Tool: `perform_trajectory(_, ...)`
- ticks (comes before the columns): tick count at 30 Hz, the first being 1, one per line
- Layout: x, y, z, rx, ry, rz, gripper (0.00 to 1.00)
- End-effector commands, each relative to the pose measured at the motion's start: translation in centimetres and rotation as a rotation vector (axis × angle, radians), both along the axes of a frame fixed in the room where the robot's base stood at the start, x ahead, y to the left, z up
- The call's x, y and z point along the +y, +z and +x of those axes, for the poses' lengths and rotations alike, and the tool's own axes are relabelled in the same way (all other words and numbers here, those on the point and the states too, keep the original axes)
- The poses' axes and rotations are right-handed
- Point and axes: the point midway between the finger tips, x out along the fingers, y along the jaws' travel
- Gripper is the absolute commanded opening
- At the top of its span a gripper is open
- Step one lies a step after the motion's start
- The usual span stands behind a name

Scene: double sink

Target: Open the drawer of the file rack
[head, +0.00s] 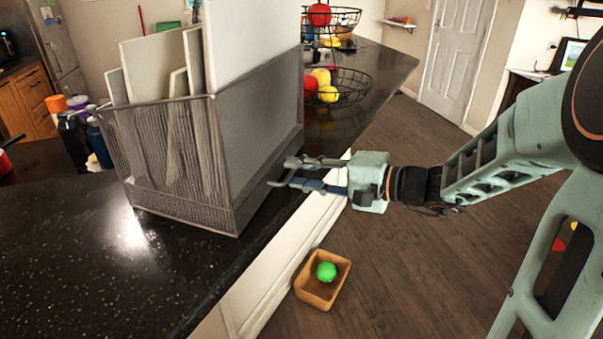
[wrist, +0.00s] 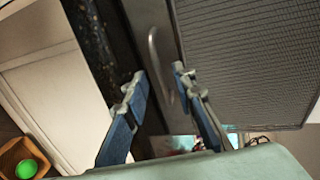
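The file rack (head: 175,160) is a dark wire-mesh holder with pale boards standing in it, on the black counter. Its mesh side also shows in the wrist view (wrist: 250,60). In the wrist view, a flat grey drawer front (wrist: 150,25) with a curved handle (wrist: 154,60) shows along the rack's base. My gripper (head: 280,172) is beside the rack at the counter's edge. In the wrist view its two blue fingers (wrist: 160,85) are spread apart on either side of the handle's lower end. I cannot tell whether either finger touches the handle.
The black counter (head: 60,250) is clear in front of the rack. Behind it stand wire fruit baskets (head: 340,88). A wooden box (head: 323,280) with a green ball (head: 326,271) is on the floor below my gripper.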

Motion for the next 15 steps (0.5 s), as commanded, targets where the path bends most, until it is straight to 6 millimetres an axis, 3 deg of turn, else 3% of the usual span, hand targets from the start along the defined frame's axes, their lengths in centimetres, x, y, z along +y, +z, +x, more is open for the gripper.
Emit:
perform_trajectory(2,-0.02,0.00,-0.01,0.000,0.000,0.000,0.23)
perform_trajectory(8,-0.03,0.02,-0.02,0.000,0.000,0.000,0.01)
perform_trajectory(15,-0.04,0.02,-0.02,0.000,0.000,0.000,0.00)
